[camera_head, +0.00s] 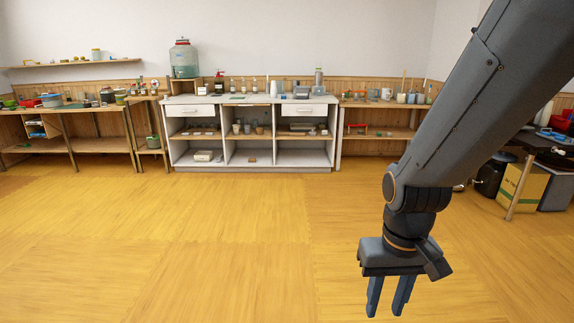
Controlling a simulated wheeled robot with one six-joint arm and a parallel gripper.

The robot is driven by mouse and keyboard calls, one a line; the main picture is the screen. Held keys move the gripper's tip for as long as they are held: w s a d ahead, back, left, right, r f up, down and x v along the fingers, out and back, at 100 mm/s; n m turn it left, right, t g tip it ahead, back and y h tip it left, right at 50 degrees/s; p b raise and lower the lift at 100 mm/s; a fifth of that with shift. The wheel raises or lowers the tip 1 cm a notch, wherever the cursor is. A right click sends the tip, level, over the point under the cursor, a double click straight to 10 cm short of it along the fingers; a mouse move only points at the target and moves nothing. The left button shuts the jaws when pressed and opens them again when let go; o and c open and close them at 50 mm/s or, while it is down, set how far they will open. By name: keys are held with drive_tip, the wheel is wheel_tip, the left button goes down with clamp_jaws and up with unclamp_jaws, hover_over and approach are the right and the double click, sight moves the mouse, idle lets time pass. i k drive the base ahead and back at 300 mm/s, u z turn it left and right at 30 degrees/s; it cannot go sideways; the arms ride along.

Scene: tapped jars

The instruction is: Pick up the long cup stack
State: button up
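My gripper (386,310) hangs at the lower right of the head view, fingers pointing down, with a gap between its two blue fingers and nothing in it. It is over the bare floor, far in front of the furniture. I cannot tell for sure which thing is the long cup stack. Several small cups (248,129) stand on the middle shelf of the white cabinet, too small to tell whether they are stacked.
The white cabinet (250,170) stands at the back wall, with a glass dispenser (184,60) at its left end. Wooden benches with many small things flank it. A yellow box (522,190) stands under the dark table at right. The wooden floor (190,240) is clear.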

sight(274, 91)
drive_tip(key=u, duration=0.2)
drive_tip(key=i, duration=5.35)
drive_tip(key=z, duration=0.55)
drive_tip(key=i, duration=2.1)
drive_tip(key=z, duration=0.2)
